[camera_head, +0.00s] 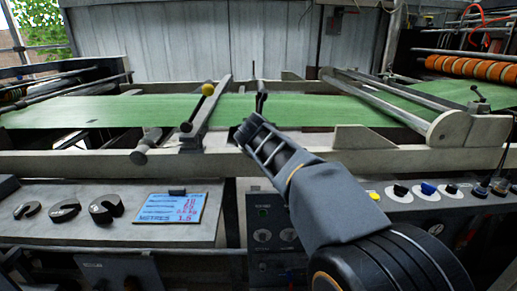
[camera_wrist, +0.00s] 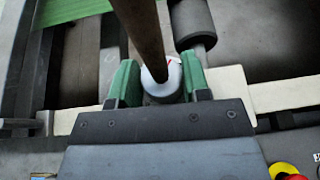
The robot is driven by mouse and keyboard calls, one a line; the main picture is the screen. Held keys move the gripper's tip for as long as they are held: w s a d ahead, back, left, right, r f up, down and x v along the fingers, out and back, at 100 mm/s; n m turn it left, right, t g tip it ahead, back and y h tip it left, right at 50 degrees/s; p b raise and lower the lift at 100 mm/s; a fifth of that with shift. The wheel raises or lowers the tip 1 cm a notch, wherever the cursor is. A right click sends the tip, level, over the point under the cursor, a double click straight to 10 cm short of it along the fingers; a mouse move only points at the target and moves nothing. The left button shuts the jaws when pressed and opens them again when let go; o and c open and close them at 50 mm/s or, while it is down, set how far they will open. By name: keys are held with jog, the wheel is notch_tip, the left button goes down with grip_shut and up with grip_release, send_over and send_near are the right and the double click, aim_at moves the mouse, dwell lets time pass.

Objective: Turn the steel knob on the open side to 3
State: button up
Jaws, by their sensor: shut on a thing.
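In the wrist view, my gripper (camera_wrist: 158,82) has its green fingers shut on a rounded, steel-grey piece (camera_wrist: 160,86) with a small red mark. It looks like a knob, but no scale or number is readable. A brown rod crosses in front of it and hides part of it. In the head view, my gripper (camera_head: 248,130) reaches the machine's front rail, just below a thin dark upright post (camera_head: 260,92). The gripped piece is hidden there by the gripper.
A green web (camera_head: 110,110) runs across the machine. A yellow-balled lever (camera_head: 208,89) stands left of my gripper. Slotted weights (camera_head: 105,208) and a blue card (camera_head: 170,208) lie on the left shelf. A panel with a blue knob (camera_head: 428,188) is at right.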

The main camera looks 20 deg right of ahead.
jog(key=shift+w+a+f+m+g+h+b, duration=0.15)
jog(key=shift+m+g+h+b, duration=0.15)
jog(key=shift+m+h, duration=0.3)
jog(key=shift+s+a+f+m+g+h+b, duration=0.15)
jog(key=shift+m+g+h, duration=0.25)
jog(key=shift+m+h, duration=0.2)
jog(key=m+g+h, duration=0.1)
jog(key=m+g+h+p, duration=0.1)
jog(key=shift+w+r+m, duration=0.15)
jog(key=shift+r+m, duration=0.15)
jog(key=shift+m, duration=0.1)
jog(key=m+g+h+p, duration=0.2)
jog(key=m+g+p, duration=0.2)
jog(key=shift+h, duration=0.3)
jog(key=shift+d+f+m+g+h+p, duration=0.1)
jog(key=shift+m+g+h+p, duration=0.2)
jog(key=shift+m+g+p, duration=1.2)
jog(key=shift+g+b, duration=0.3)
jog(key=shift+g, duration=0.1)
jog(key=o, duration=0.9)
